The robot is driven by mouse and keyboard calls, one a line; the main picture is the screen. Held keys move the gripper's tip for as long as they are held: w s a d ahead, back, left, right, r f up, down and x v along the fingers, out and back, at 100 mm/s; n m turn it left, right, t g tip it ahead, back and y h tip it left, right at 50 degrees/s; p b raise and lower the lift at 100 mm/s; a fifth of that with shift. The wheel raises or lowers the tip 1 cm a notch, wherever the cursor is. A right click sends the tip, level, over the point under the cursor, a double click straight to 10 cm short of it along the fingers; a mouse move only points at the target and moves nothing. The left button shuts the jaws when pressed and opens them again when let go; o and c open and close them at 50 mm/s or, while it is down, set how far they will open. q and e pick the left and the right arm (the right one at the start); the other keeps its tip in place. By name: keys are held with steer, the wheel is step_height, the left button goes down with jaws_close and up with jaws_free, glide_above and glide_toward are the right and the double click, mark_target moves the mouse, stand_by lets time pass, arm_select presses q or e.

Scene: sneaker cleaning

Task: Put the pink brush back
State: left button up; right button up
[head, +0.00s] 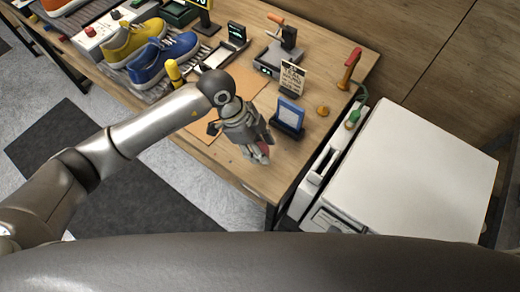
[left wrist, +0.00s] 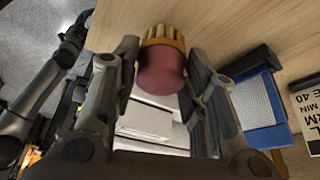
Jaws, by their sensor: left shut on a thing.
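The pink brush (left wrist: 163,70) is in the left wrist view, with a rounded dull-pink body and a ribbed tan band at its far end. My left gripper (left wrist: 163,85) is shut on it, one finger on each side. In the head view my left gripper (head: 260,152) is over the front right part of the wooden table, and only a small pink patch of the brush (head: 265,149) shows between the fingers. I cannot tell whether the brush touches the table.
A blue-framed stand (head: 288,116) is close to the right of my left gripper. A red-handled tool (head: 350,66) stands farther back. Sneakers (head: 165,57) sit at left. A white cabinet (head: 405,170) adjoins the table.

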arm_select(q)
step_height(320, 180, down, 2)
steer(key=shift+f+p, duration=0.15)
steer(key=shift+p, duration=0.45)
steer(key=shift+f, duration=0.45)
steer(key=shift+f, duration=0.1)
steer(key=o, duration=0.9)
steer(key=shift+b+v, duration=1.4)
steer(key=shift+v, duration=4.75)
